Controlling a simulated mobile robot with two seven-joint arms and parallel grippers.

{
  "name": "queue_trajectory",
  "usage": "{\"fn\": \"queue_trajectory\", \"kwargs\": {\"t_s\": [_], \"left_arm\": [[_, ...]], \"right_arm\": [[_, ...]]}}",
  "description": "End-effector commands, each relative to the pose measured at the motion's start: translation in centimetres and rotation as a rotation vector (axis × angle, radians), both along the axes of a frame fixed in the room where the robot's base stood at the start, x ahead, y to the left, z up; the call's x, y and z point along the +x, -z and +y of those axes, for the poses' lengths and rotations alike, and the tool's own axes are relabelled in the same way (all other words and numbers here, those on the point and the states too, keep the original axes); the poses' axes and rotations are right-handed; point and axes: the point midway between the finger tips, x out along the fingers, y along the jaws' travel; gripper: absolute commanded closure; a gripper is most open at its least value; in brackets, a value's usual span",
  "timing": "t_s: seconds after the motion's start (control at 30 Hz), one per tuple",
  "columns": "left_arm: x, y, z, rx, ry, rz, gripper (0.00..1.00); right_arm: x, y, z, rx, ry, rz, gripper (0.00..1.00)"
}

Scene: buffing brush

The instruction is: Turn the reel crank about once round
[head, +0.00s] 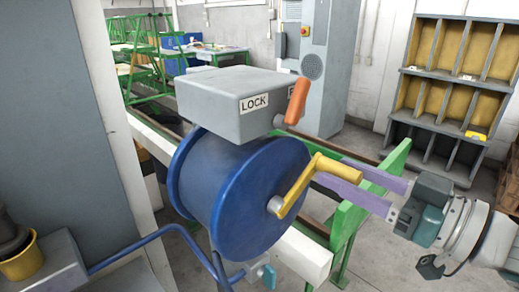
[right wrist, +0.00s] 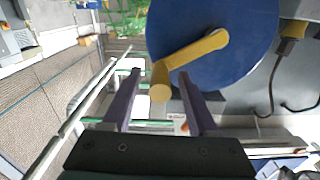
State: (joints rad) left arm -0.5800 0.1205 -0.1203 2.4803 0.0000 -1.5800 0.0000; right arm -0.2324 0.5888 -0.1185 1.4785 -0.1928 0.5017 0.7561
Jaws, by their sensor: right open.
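The blue reel (head: 230,190) stands on a green and white frame. Its yellow crank (head: 296,188) runs from the hub up and right to a handle (head: 338,168) that sticks out toward my right arm. My right gripper (head: 326,176) has two purple fingers, spread open at the crank handle. In the right wrist view, the handle (right wrist: 161,82) lies between the fingertips (right wrist: 160,74), with a gap on both sides. The crank arm (right wrist: 198,49) rises right to the hub on the reel face. My left gripper is not in view.
A grey box marked LOCK (head: 235,100) with an orange lever (head: 297,101) sits above the reel, close to the crank. A green rail (head: 352,222) runs beside my right fingers. Shelves (head: 450,85) stand at the back right.

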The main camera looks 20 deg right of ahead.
Motion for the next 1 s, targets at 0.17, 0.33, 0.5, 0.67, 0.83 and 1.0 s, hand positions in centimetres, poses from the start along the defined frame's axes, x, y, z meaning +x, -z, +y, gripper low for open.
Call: {"fn": "queue_trajectory", "kwargs": {"t_s": [0.17,0.33,0.5,0.67,0.83,1.0], "left_arm": [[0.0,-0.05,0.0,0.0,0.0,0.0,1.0],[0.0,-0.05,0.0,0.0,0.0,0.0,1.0],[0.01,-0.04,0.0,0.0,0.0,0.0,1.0],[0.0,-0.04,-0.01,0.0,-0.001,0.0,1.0],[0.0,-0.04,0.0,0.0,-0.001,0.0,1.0],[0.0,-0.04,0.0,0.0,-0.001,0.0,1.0]], "right_arm": [[1.21,-0.03,0.52,0.001,0.0,-0.001,0.41],[1.36,0.01,0.61,0.001,-0.001,0.0,0.41],[1.33,0.0,0.6,0.001,0.0,0.0,0.46],[1.33,0.0,0.58,0.001,0.0,0.0,0.64],[1.33,-0.01,0.58,0.001,0.0,0.0,0.83],[1.32,-0.01,0.58,0.001,-0.001,0.0,1.0]]}}
